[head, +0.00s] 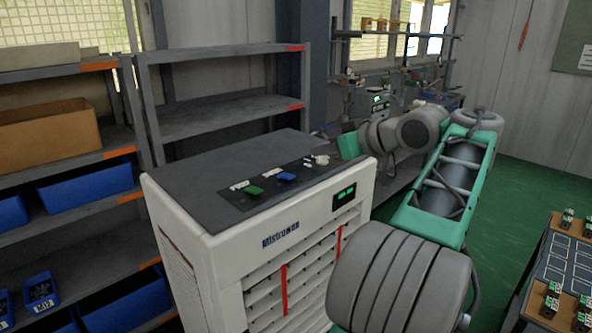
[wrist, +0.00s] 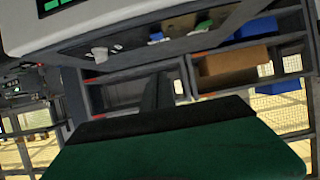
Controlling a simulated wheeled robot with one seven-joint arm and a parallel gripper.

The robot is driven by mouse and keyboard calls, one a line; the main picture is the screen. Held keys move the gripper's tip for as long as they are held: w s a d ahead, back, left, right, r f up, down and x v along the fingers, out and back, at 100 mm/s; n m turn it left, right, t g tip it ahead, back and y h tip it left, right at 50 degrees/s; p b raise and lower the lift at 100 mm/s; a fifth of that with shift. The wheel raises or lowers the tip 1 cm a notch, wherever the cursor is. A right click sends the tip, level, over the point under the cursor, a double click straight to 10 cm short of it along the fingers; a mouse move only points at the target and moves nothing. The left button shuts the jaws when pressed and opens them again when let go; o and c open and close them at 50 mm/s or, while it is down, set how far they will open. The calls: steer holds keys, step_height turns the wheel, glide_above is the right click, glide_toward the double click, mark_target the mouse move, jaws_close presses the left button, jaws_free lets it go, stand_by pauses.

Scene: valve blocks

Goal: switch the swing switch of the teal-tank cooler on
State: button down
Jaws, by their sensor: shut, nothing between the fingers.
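The cooler (head: 187,211) is a white cabinet with a dark top and louvres, left of my arm in the head view. No teal tank shows. In the wrist view my shut, empty gripper (wrist: 165,123) spans the bottom, apart from the panel (wrist: 135,45).
A green-lit display (head: 344,196) is on the cooler's front. Grey shelves (head: 220,118) with blue bins (head: 85,187) and a cardboard box (head: 45,130) stand behind and left. A bench (head: 540,270) with small blocks is at right. Green floor (head: 540,185) is open behind my arm.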

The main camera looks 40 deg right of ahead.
steer(key=shift+a+r, duration=0.1)
steer(key=shift+a, duration=0.05)
steer(key=b, duration=0.7)
glide_above(286, 176)
steer(key=s, duration=0.3)
steer(key=f, duration=0.4)
steer(key=shift+d, duration=0.35)
step_height(286, 176, down, 4)
steer(key=shift+d+r+b, duration=0.1)
steer(key=shift+r+b, duration=0.15)
steer(key=shift+b, duration=0.3)
steer(key=shift+f, duration=0.35)
